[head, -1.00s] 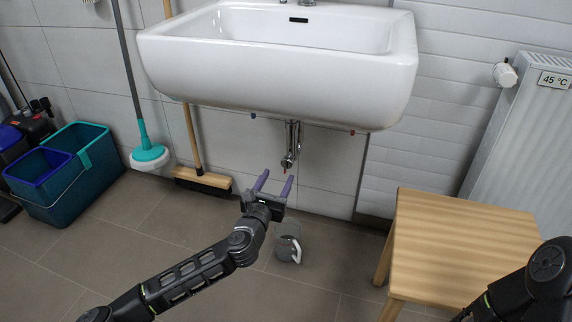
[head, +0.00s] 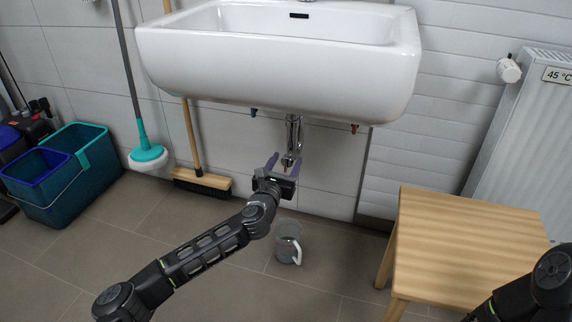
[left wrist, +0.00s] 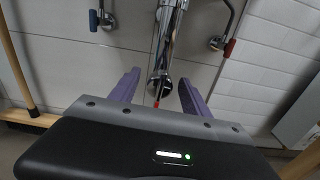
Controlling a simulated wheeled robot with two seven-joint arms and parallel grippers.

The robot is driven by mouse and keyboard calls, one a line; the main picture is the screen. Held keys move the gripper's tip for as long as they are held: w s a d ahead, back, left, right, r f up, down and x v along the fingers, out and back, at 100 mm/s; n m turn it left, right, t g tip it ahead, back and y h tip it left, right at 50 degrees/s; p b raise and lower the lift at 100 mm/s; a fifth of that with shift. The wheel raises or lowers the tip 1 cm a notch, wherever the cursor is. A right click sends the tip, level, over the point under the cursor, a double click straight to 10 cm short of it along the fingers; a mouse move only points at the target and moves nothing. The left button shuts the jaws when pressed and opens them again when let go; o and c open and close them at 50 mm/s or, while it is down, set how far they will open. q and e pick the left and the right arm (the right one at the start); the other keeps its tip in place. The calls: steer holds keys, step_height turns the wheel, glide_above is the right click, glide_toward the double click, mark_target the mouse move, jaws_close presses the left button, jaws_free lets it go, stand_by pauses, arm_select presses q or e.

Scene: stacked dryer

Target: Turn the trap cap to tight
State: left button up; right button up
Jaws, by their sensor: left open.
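The chrome trap (head: 292,140) hangs under the white sink, with the cap at its lower end (head: 289,160). In the left wrist view the trap cap (left wrist: 160,86) shows as a dark, shiny round part between the purple fingers, with a small red mark below it. My left gripper (head: 283,162) is open, with its two fingers pointing up at the trap's lower end, one on either side in the picture. I cannot tell whether they touch the cap. My right gripper is out of the picture; only part of my right arm shows at the lower right.
The sink (head: 280,70) is above. A clear jug (head: 288,242) stands on the floor below the trap. A wooden stool (head: 460,235) is at right, a radiator (head: 525,140) behind it. Blue (left wrist: 93,20) and red (left wrist: 229,47) valve handles flank the trap. A broom (head: 202,183) leans left.

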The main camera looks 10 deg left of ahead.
arm_select(q)
steer(key=shift+c, duration=0.5)
jaws_close()
